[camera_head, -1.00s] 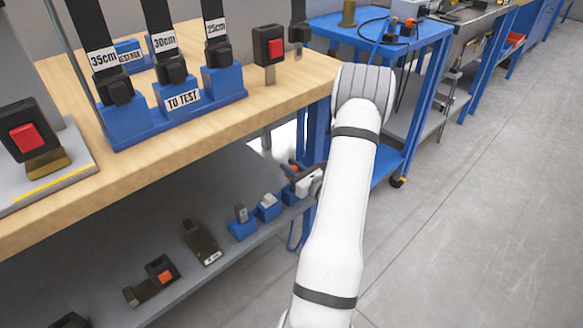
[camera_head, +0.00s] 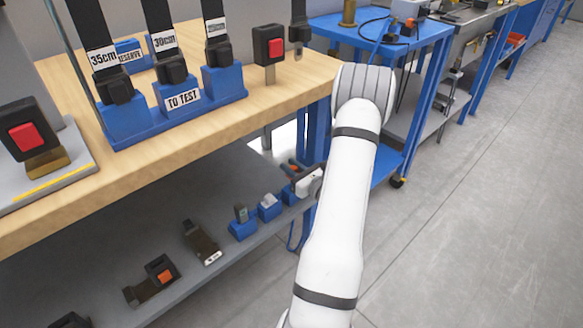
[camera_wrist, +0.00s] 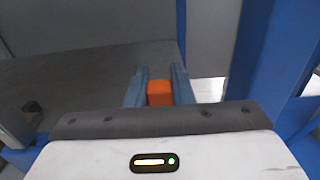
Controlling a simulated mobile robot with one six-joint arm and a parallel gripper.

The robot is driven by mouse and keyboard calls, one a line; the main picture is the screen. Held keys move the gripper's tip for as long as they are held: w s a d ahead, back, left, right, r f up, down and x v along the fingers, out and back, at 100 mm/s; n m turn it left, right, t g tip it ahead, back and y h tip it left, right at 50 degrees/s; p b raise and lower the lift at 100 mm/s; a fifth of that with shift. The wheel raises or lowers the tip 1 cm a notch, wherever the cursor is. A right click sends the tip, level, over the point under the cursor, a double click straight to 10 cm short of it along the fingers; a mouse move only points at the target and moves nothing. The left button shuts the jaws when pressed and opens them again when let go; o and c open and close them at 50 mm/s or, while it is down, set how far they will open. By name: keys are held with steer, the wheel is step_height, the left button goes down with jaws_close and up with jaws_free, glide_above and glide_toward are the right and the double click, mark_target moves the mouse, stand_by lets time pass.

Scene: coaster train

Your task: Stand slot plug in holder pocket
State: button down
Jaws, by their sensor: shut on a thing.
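An orange block (camera_wrist: 159,93), which I take to be the slot plug, sits between the two blue-grey fingers of my gripper (camera_wrist: 158,78) in the wrist view. The fingers are shut on it. In the head view my gripper (camera_head: 291,172) is beside the right end of the lower shelf, partly hidden by my arm. Small blue holders (camera_head: 242,229) stand on that shelf. The nearest has a grey piece in it. The one behind (camera_head: 268,207) has a pale piece. Another blue holder (camera_head: 289,195) is close to my gripper. Whether its pocket is empty cannot be told.
The lower shelf (camera_head: 100,250) also bears a dark buckle (camera_head: 202,242) and a buckle with an orange button (camera_head: 161,269). Above it, the wooden bench (camera_head: 190,140) carries a blue belt rack (camera_head: 125,132). A blue bench leg (camera_wrist: 262,55) rises close at the right in the wrist view.

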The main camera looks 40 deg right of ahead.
steer(key=shift+f+b, duration=1.75)
steer(key=shift+f, duration=0.55)
steer(key=c, duration=1.2)
jaws_free()
steer(key=s+p, duration=0.1)
steer(key=s, duration=0.3)
steer(key=s+p, duration=0.1)
steer(key=s, duration=0.2)
steer(key=shift+s+d, duration=0.2)
steer(key=shift+s, duration=0.2)
